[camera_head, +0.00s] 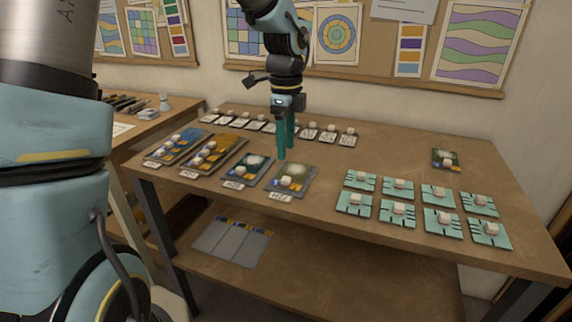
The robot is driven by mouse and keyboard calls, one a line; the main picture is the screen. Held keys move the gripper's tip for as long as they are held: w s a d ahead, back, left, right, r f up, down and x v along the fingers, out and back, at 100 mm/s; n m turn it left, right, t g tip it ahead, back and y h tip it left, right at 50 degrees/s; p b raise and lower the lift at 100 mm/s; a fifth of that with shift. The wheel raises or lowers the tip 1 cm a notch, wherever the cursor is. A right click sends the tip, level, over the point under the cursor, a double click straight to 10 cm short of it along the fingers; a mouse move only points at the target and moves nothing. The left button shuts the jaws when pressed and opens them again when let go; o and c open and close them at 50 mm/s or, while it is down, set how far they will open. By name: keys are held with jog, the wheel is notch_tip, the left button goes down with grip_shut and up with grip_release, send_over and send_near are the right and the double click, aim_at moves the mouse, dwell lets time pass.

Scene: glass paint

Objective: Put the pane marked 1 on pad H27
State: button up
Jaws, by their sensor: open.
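My gripper (286,150) points straight down above the table, its two teal fingers slightly apart and empty. It is behind the rightmost of the dark painted rectangles (301,178), which has a small label card (281,197) at its front edge. I cannot read for certain which card says H27. Similar labelled rectangles (256,163), (222,150), (181,140) lie to its left, with small pale blocks on them. Several teal square panes (355,210) with dark bars and pale knobs stand in two rows at the right. I cannot tell which pane is marked 1.
A row of small white cards with pale knobs (312,133) runs along the back, partly behind my gripper. A lone dark painted piece (446,167) lies at the back right. The wooden table (400,160) is clear at middle back. Grey sheets (232,240) lie on the lower shelf.

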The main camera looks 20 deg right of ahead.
jog(key=s+a+f+n, duration=0.1)
jog(key=s+a+n, duration=0.1)
jog(key=a+n, duration=1)
jog(key=s+a+f+n+t, duration=0.1)
jog(key=s+a+f+n, duration=0.1)
jog(key=a+n, duration=1.1)
jog(key=a, duration=0.5)
jog(key=shift+n+t, duration=0.3)
jog(key=shift+a+f, duration=0.1)
